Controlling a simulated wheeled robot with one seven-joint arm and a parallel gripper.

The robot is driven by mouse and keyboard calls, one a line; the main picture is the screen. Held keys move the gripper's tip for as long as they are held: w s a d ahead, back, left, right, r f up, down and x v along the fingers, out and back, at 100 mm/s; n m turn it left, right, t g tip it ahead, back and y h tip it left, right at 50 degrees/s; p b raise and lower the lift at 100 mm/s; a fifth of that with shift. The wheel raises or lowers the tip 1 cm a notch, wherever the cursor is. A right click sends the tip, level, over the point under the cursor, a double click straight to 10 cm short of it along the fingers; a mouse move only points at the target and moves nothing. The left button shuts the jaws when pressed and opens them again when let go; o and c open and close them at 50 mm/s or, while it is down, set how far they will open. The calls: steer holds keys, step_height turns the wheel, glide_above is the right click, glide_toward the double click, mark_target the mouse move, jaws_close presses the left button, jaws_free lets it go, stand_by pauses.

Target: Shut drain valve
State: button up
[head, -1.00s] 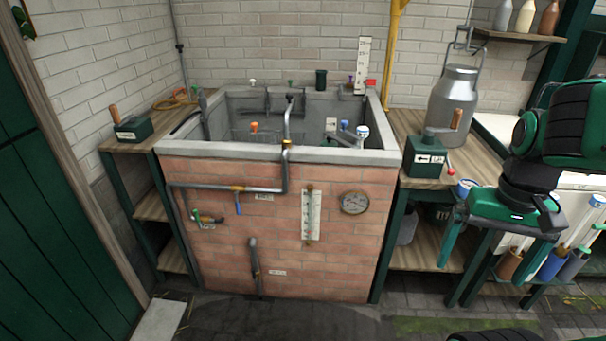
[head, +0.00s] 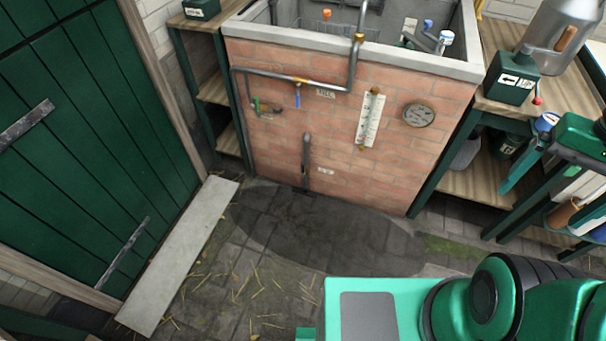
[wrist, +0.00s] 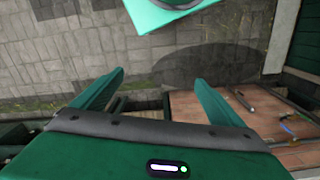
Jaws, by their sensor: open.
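The brick-fronted trough (head: 345,115) carries several pipe fittings. A low grey pipe (head: 306,158) stands out of the brick near the floor, with a small white label beside it. Higher up, a pipe has a blue lever (head: 298,97) hanging straight down. To its left is a small valve with a green and orange fitting (head: 264,107). The labels are too small to tell which is the drain valve. My gripper (head: 545,205) is at the right edge, away from these fittings. In the wrist view my gripper (wrist: 158,80) is open and empty, fingers spread over the floor.
A wooden shelf unit (head: 470,184) stands right of the trough, with a green box (head: 511,78) and a metal churn (head: 562,35) on top. A green door (head: 85,150) is on the left, with a pale sill (head: 185,255). The stone floor before the trough is clear, with a dark wet patch (head: 310,225).

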steer(key=shift+s+r, duration=0.2)
steer(key=shift+s, duration=0.2)
steer(key=c, duration=0.5)
steer(key=shift+w+d, duration=0.2)
steer(key=shift+w, duration=0.15)
steer(key=c, duration=0.5)
steer(key=shift+n, duration=0.9)
steer(key=w, duration=0.2)
steer(key=w+d+f, duration=0.1)
steer(key=w, duration=0.2)
steer(key=w+f, duration=0.1)
steer(key=w, duration=0.1)
steer(key=shift+w+d+f, duration=0.25)
steer(key=shift+w, duration=0.1)
jaws_close()
steer(key=w+f+n+t+y, duration=0.15)
steer(key=w+f+n, duration=0.25)
steer(key=w+f, duration=1.7)
steer(key=w+a+f+t+y, duration=0.1)
steer(key=w+a+f, duration=0.1)
steer(key=f, duration=0.9)
steer(key=w+a+f+t+y, duration=0.1)
steer(key=a+f, duration=0.4)
steer(key=f, duration=0.7)
steer(key=w+a+f+t+y, duration=0.1)
steer(key=w+a+f+t, duration=0.1)
steer(key=f, duration=1)
steer(key=shift+w+a+n, duration=0.3)
steer(key=shift+w+a, duration=0.15)
steer(key=shift+a, duration=0.2)
